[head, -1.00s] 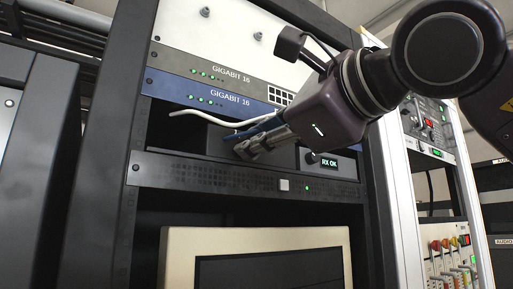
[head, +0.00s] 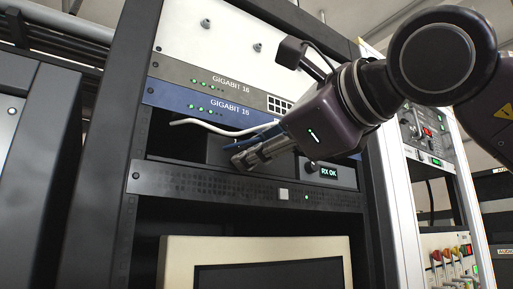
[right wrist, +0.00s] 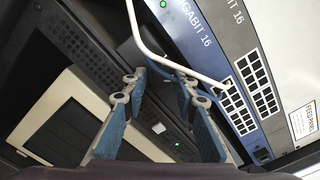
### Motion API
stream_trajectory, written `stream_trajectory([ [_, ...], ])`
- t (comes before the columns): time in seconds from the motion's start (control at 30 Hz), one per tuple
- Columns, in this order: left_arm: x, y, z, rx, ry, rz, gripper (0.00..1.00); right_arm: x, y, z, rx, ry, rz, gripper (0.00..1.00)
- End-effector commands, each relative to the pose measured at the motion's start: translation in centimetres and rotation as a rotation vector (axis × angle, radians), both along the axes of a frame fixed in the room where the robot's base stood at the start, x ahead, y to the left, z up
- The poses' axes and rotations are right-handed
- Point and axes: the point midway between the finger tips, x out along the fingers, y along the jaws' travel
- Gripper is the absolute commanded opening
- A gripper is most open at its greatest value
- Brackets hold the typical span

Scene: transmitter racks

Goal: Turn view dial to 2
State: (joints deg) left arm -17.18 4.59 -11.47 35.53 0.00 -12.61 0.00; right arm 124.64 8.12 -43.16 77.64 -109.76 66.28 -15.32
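A small dark round knob (head: 311,165) sits on the dark unit's front, just left of the green-lit "RX OK" display (head: 329,172). It may be the view dial; no marking or setting on it is legible. My right gripper (head: 236,157) is in front of the dark recess left of this knob, below the blue GIGABIT 16 unit (head: 212,105). In the right wrist view its two fingers (right wrist: 143,73) stand apart with nothing seen between them. The knob cannot be made out there. My left gripper is not in view.
A white cable (head: 195,122) hangs from the blue unit close above the fingers; it also crosses near them in the right wrist view (right wrist: 150,50). A perforated panel (head: 220,187) with a pale square button (head: 284,194) lies below. A beige monitor (head: 180,265) stands lower.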

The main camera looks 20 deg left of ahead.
Motion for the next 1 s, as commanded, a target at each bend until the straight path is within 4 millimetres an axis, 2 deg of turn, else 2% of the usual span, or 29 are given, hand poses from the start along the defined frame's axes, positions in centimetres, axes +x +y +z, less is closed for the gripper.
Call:
stream_trajectory([
  [0.17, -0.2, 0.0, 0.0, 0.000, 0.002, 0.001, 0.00, -0.2, -0.3, 0.1, 0.001, -0.002, -0.001, 0.27],
  [0.27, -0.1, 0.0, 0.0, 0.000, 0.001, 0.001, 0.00, -0.9, -1.3, 0.1, 0.002, -0.003, -0.001, 0.27],
  [0.6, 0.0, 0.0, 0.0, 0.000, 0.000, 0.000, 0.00, -5.2, -6.8, 0.1, 0.002, -0.004, -0.002, 0.27],
  [0.73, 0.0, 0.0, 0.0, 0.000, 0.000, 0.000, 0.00, -6.4, -8.4, 0.1, 0.002, -0.002, -0.001, 0.27],
  [1.0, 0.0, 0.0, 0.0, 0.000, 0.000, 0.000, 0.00, -7.4, -9.5, 0.0, 0.000, 0.000, 0.000, 0.27],
])
